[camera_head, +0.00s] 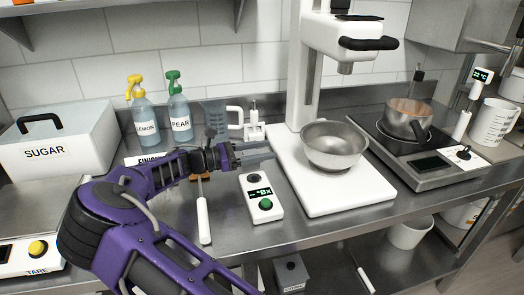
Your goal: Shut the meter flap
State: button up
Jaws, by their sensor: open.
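The white meter (262,201) lies on the steel counter left of the mixer base. Its small display reads "°Bx", with a green button below and a round dark sensor well (253,179) near its far end. The flap cannot be made out clearly, but the well looks uncovered. My gripper (272,150) is open and empty. Its fingers point right, above and just behind the meter's far end, apart from it.
A steel bowl (334,145) sits on the white stand's base (337,205) to the right. A white-handled tool (203,219) lies left of the meter. Spray bottles (178,120) and a white handled device (254,127) stand behind. The counter before the meter is clear.

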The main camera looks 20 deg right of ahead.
aim_at(268, 180)
grip_shut()
jog(key=shift+s+m, duration=0.15)
jog(key=shift+m, duration=0.25)
dwell(0.5)
jog(key=s+m+p, duration=0.1)
jog(key=m, duration=0.1)
jog(key=shift+s+r+m, duration=0.1)
jog(key=shift+s+m, duration=0.05)
jog(key=shift+m, duration=0.15)
jog(key=s+m, duration=0.1)
jog(key=m, duration=0.2)
jog(key=shift+s+f+m, duration=0.25)
jog(key=shift+s+m, duration=0.05)
jog(key=shift+s, duration=0.05)
jog(key=m, duration=0.1)
jog(key=s+f+m, duration=0.1)
jog(key=m, duration=0.1)
jog(key=shift+s+m+b, duration=0.2)
jog(key=shift+m+b, duration=0.1)
jog(key=shift+b, duration=0.05)
jog(key=shift+s+d+f+m+b, duration=0.1)
jog(key=shift+s+f+m+b, duration=0.2)
jog(key=shift+m, duration=0.55)
jog(key=shift+s+f+m+b, duration=0.15)
jog(key=shift+s+f+m, duration=0.1)
jog(key=shift+m, duration=0.6)
